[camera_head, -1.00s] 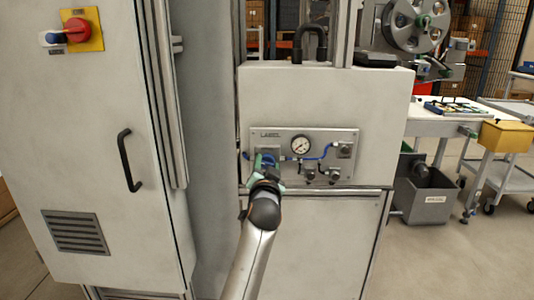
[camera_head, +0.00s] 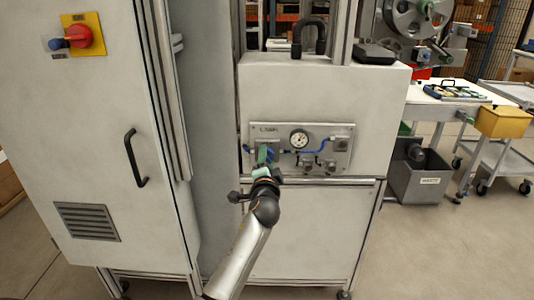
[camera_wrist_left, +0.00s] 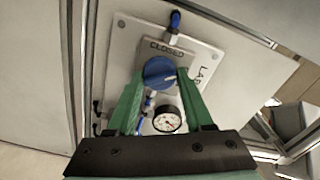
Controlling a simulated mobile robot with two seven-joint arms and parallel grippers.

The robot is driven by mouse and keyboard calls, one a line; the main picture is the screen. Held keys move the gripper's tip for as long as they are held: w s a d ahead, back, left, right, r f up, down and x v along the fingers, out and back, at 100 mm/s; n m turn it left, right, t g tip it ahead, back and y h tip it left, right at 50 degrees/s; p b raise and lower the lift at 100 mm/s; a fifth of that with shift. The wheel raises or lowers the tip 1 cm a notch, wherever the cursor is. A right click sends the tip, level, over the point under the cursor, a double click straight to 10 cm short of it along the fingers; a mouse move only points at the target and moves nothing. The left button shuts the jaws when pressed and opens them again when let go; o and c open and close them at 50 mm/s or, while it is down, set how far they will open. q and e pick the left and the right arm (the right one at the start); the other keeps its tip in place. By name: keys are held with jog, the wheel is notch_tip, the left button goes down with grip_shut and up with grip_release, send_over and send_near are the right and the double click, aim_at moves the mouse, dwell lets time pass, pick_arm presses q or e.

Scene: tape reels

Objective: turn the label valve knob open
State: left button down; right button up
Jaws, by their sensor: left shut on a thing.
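The label valve knob is blue and round, on a grey panel (camera_head: 342,131) on the front of a pale machine housing. In the left wrist view the knob (camera_wrist_left: 158,70) sits between the two green fingers of my left gripper (camera_wrist_left: 160,77), which is shut on it. A pale pointer mark on the knob points to the right in that view, and the word CLOSED shows above the knob. In the head view my left gripper (camera_head: 265,157) reaches up to the panel's left part and mostly hides the knob. My right gripper is not in view.
A round pressure gauge (camera_head: 299,139), blue tubing and smaller fittings sit on the panel right of the knob. A tall cabinet (camera_head: 90,150) with a black handle stands close on the left. A grey bin (camera_head: 418,183) and a white table stand at the right.

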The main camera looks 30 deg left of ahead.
pick_arm(q)
jog(key=shift+r+m+p, duration=0.1)
jog(key=shift+m+p, duration=2.15)
jog(key=shift+m, duration=1.15)
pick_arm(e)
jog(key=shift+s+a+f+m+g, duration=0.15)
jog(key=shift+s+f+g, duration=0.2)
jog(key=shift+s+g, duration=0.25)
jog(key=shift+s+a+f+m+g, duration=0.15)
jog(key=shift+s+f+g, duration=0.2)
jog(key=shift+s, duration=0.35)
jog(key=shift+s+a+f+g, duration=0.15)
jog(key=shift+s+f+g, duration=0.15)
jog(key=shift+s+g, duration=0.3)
pick_arm(q)
jog(key=shift+c, duration=1.5)
grip_release()
